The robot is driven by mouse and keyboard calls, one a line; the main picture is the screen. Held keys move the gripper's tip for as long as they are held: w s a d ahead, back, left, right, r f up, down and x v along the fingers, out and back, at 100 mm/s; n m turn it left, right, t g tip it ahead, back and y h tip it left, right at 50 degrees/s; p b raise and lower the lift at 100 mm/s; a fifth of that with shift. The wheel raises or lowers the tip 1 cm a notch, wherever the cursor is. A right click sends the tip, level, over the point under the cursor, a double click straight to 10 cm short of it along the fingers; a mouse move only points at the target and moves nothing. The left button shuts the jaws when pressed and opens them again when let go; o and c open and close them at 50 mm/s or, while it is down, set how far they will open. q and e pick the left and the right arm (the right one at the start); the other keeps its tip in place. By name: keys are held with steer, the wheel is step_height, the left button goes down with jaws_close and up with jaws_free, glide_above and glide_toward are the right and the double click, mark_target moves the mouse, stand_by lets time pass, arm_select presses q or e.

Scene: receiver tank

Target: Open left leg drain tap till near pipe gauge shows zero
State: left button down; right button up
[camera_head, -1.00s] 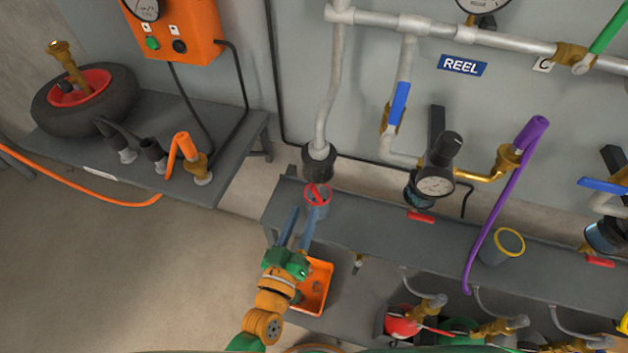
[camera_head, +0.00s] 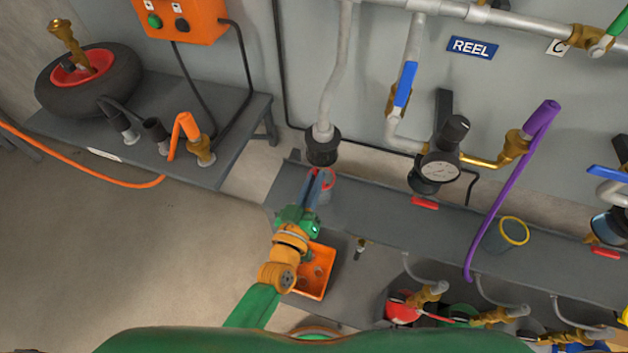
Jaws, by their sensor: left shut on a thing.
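The left leg is a grey pipe (camera_head: 341,75) that comes down the wall into a black fitting (camera_head: 322,147). Just below that fitting is the small red drain tap (camera_head: 331,184), partly hidden by my fingers. My left gripper (camera_head: 320,178) reaches it from below, and its blue fingers are shut on it. How far the tap is turned cannot be made out. The pipe gauge above the REEL sign is out of the picture at the top. My right gripper is not in view.
An orange tray (camera_head: 318,272) lies beside my left wrist. A regulator with a white dial (camera_head: 440,171) and a purple hose (camera_head: 508,185) stand to the right along the grey bench (camera_head: 385,205). A wheel (camera_head: 90,80) lies on the left bench. Open floor is at lower left.

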arm_select(q)
steer(key=n+b, duration=0.1)
steer(key=n, duration=1.2)
steer(key=shift+b, duration=0.4)
steer(key=shift+n, duration=0.3)
steer(key=c, duration=0.9)
jaws_free()
